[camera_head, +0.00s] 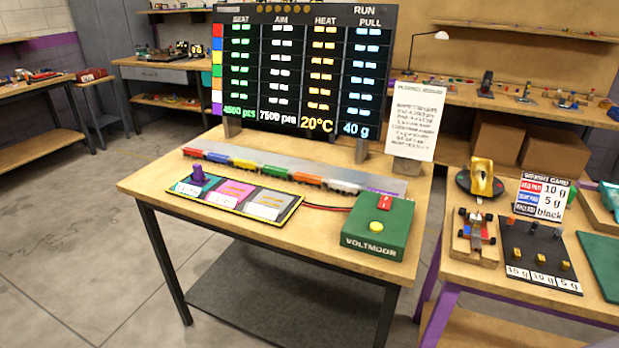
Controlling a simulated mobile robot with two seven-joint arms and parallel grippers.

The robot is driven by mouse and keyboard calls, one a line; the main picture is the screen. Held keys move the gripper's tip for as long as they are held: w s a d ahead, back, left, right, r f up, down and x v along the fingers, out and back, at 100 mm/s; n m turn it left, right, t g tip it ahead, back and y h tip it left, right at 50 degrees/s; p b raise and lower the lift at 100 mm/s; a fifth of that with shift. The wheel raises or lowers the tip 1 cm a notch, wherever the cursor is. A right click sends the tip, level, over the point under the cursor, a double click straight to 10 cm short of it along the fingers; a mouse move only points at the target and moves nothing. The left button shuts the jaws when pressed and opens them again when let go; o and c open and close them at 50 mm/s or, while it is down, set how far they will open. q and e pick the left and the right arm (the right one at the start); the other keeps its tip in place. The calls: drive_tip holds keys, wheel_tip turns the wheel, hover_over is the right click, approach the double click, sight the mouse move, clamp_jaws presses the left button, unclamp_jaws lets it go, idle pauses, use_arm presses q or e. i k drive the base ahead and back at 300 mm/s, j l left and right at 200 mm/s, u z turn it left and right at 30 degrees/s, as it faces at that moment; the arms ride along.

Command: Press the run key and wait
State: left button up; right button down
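A green box marked VOLTMOOR (378,241) stands at the right front of the middle table. It carries a red switch (385,203) on its upper part and a round yellow button (376,227) near its front edge. I see no readable run label on either. A black display board (297,128) stands behind with columns SEAT, AIM, HEAT and PULL, and RUN at its top right. Its bottom row reads about 4560 prs, 7500 prs, 20°C and 40 g. Several coloured cars sit along a grey track (262,161). Neither of my grippers is in view.
A three-panel mat (234,198) with a purple knob (198,175) lies left of the box, joined by a red cable (327,207). A paper notice (416,120) stands behind the box. The right table holds a small car (476,227) and a weight card (541,197).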

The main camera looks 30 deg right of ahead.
sight(377, 227)
drive_tip(key=z, duration=0.4)
drive_tip(key=k+z, duration=0.15)
drive_tip(key=z, duration=0.2)
drive_tip(key=l+z, duration=0.1)
drive_tip(key=z, duration=0.3)
